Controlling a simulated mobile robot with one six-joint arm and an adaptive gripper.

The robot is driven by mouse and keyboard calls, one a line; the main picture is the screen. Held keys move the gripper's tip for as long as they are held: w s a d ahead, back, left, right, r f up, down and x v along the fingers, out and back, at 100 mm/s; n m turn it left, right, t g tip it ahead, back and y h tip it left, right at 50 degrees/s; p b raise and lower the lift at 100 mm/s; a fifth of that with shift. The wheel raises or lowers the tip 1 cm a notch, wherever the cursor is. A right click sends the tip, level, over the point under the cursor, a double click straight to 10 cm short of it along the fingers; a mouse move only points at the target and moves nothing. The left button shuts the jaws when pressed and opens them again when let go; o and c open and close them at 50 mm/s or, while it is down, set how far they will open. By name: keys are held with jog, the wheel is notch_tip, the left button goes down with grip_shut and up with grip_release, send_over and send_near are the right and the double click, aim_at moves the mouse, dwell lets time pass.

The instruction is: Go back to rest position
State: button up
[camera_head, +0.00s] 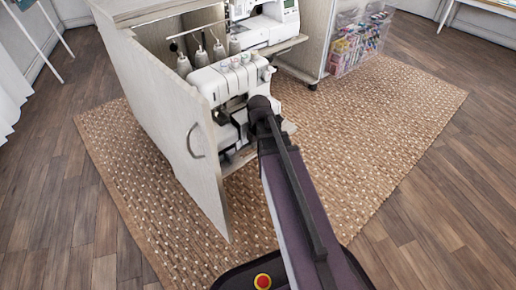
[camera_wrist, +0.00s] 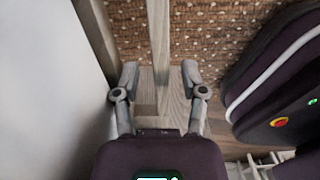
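My gripper (camera_wrist: 160,76) shows in the wrist view with its two fingers spread apart and nothing clearly held between them. A pale wooden strip (camera_wrist: 158,35) passes through the gap between the fingers; I cannot tell whether they touch it. In the head view my arm reaches forward to the front of the open cabinet (camera_head: 118,50). Its end is beside the white overlock machine (camera_head: 238,82), and my gripper is hidden there behind the arm.
The open cabinet door (camera_head: 168,130), with its curved handle (camera_head: 194,141), stands left of my arm. A sewing machine (camera_head: 268,28) sits behind, and a rack of thread (camera_head: 358,42) hangs at the right. The woven rug (camera_head: 385,110) is bare to the right.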

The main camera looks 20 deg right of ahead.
dwell(0.5)
jog(key=a+r+m+p, duration=0.1)
jog(key=m, duration=0.1)
jog(key=s+a+r+m+p, duration=0.1)
jog(key=r+m+p, duration=0.1)
jog(key=shift+a+r+p, duration=0.15)
jog(key=shift+r+p, duration=0.15)
jog(key=s+a+r+m+p, duration=0.3)
jog(key=a+r+m+p, duration=0.1)
jog(key=r+m+p, duration=0.4)
jog(key=s+a+r+m+p, duration=0.2)
jog(key=a+r+m+p, duration=0.3)
jog(key=m, duration=0.5)
notch_tip(320, 180, up, 38)
jog(key=p, duration=3.8)
jog(key=shift+s+d, duration=0.15)
jog(key=shift+d, duration=0.25)
jog(key=shift+s, duration=0.15)
